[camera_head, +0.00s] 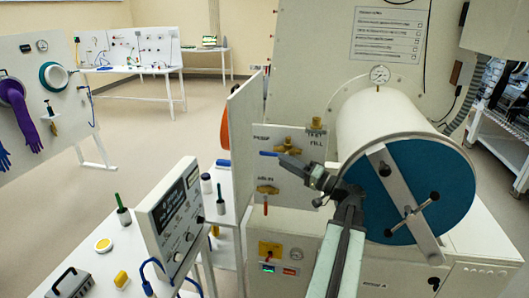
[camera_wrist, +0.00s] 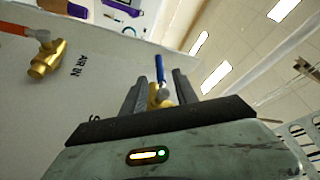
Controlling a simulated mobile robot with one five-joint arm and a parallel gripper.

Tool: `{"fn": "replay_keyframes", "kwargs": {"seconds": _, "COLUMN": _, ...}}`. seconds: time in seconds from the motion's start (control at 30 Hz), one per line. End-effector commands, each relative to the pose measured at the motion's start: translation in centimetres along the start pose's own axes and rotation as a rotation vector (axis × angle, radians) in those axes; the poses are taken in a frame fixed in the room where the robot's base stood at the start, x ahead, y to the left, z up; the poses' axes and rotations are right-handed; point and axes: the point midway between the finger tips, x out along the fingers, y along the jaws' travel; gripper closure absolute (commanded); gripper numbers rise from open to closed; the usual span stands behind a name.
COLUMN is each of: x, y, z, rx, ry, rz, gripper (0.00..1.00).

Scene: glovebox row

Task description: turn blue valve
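The blue valve has a blue lever handle (camera_head: 269,153) on a white panel (camera_head: 240,150), with the handle pointing left in the head view. In the wrist view the blue handle (camera_wrist: 160,68) stands up from a brass body (camera_wrist: 157,98) between my fingers. My gripper (camera_head: 287,161) is at the valve, partly covering it in the head view. In the wrist view my gripper (camera_wrist: 160,82) is open, with a finger on each side of the valve and gaps beside the handle. I cannot tell whether either finger touches it.
A brass valve with an orange handle (camera_head: 265,208) sits below on the same panel. A large white cylinder with a blue end (camera_head: 455,190) stands close on the right. A grey control box (camera_head: 172,215) stands at lower left.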

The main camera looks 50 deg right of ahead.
Motion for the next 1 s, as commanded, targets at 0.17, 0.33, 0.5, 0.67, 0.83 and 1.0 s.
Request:
{"fn": "replay_keyframes", "kwargs": {"seconds": 0.17, "x": 3.9, "y": -0.2, "z": 0.2, "rx": 0.003, "ry": -0.008, "rz": -0.004, "gripper": 0.65}}
{"fn": "replay_keyframes", "kwargs": {"seconds": 0.33, "x": 6.6, "y": -0.2, "z": 0.4, "rx": 0.003, "ry": -0.011, "rz": -0.005, "gripper": 0.65}}
{"fn": "replay_keyframes", "kwargs": {"seconds": 0.5, "x": 7.5, "y": -0.2, "z": 0.6, "rx": 0.003, "ry": -0.010, "rz": -0.004, "gripper": 0.65}}
{"fn": "replay_keyframes", "kwargs": {"seconds": 0.67, "x": 7.5, "y": -0.1, "z": 0.6, "rx": 0.004, "ry": -0.011, "rz": -0.004, "gripper": 0.65}}
{"fn": "replay_keyframes", "kwargs": {"seconds": 0.83, "x": 7.5, "y": -0.1, "z": 0.6, "rx": 0.004, "ry": -0.011, "rz": -0.004, "gripper": 1.00}}
{"fn": "replay_keyframes", "kwargs": {"seconds": 1.0, "x": 7.5, "y": -0.1, "z": 0.7, "rx": 0.004, "ry": -0.012, "rz": -0.005, "gripper": 1.00}}
